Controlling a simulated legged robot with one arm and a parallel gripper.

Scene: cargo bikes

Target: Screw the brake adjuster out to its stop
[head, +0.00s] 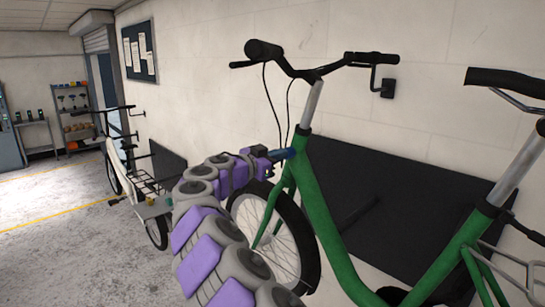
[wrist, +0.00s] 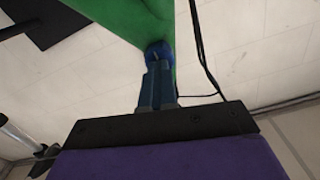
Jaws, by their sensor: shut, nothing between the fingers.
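My gripper (wrist: 158,72) has dark blue fingers that are closed together, with nothing seen between them. In the wrist view the fingertips end right at a small rounded blue part (wrist: 157,50) on the green bike frame (wrist: 120,25); this may be the brake adjuster. I cannot tell whether the fingertips touch it. In the head view my gripper (head: 281,155) points right at the green bike's frame (head: 327,210), just below the handlebar stem. The adjuster cannot be told apart from the fingers there.
Black cables (head: 270,100) hang from the green bike's handlebar (head: 300,72) close to my gripper; a cable (wrist: 203,50) also passes right of the fingers in the wrist view. A white cargo bike (head: 125,175) stands further back at left. The floor (head: 50,260) at left is clear.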

